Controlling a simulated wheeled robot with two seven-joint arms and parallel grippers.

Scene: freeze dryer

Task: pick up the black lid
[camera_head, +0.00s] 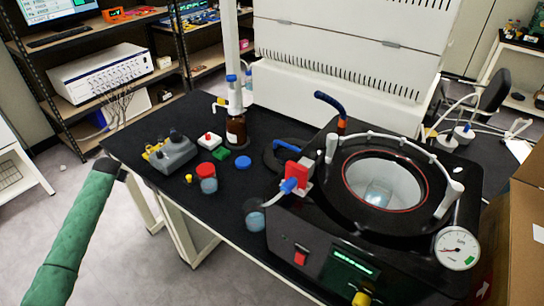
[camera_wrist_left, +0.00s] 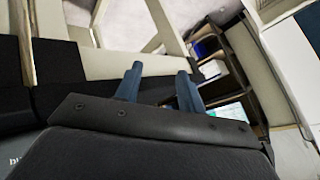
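A flat black round piece (camera_head: 273,159), which looks like the black lid, lies on the black table behind the red valve block. It is partly hidden by a blue part and the block, so its full shape does not show. My left gripper (camera_head: 116,171) is at the left, just off the table's left edge and well apart from the black piece. In the left wrist view my left gripper (camera_wrist_left: 160,82) has its two blue fingers spread, with nothing held between them. My right gripper is in neither view.
The freeze dryer with its open round chamber (camera_head: 385,182) fills the table's right side. A brown bottle (camera_head: 236,130), a grey device (camera_head: 171,154), a red-capped jar (camera_head: 207,180) and a blue cap (camera_head: 243,162) stand nearby.

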